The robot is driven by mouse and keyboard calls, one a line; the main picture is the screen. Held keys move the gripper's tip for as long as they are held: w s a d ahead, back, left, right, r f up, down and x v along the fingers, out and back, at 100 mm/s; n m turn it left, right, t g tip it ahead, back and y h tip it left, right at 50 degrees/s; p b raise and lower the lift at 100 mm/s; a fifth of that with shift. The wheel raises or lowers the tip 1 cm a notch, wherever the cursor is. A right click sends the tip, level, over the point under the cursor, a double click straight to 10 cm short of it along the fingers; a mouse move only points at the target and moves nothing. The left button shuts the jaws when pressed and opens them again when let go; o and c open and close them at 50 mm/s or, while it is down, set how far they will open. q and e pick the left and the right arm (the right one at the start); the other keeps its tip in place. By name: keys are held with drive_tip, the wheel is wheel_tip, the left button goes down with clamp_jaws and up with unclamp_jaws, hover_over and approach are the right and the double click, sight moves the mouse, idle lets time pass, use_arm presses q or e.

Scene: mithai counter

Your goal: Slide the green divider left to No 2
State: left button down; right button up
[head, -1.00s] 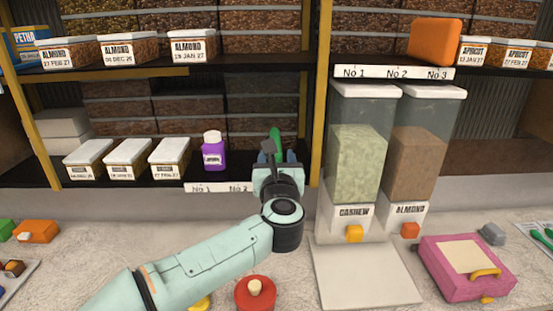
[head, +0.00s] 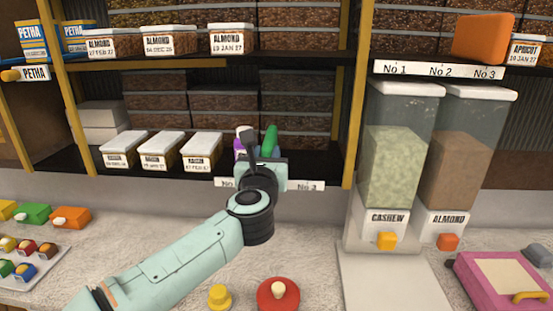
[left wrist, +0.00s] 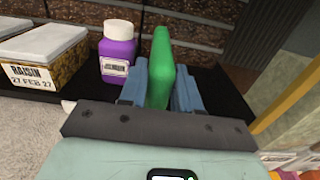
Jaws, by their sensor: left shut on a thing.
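The green divider (head: 270,142) stands upright on the lower shelf, above the hidden middle part of the number strip (head: 305,186). It also shows in the left wrist view (left wrist: 161,62). My left gripper (head: 262,160) is shut on it; its blue fingers (left wrist: 160,85) lie on both sides of the divider. On the strip, "No 3" shows to the right of my wrist and a cut-off "No" to its left; my arm hides the part between. My right gripper is not in view.
A purple bottle with a white cap (left wrist: 118,50) stands just left of the divider, with a small gap. Raisin boxes (head: 201,150) stand further left. A yellow post (head: 353,120) and the cashew dispenser (head: 393,160) are to the right. The shelf right of the divider is clear.

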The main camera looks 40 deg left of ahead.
use_arm(q)
drive_tip(key=c, duration=0.9)
unclamp_jaws()
drive_tip(key=b+v, duration=0.2)
drive_tip(key=v, duration=1.1)
drive_tip(key=shift+s+d, duration=0.1)
drive_tip(key=shift+s, duration=0.1)
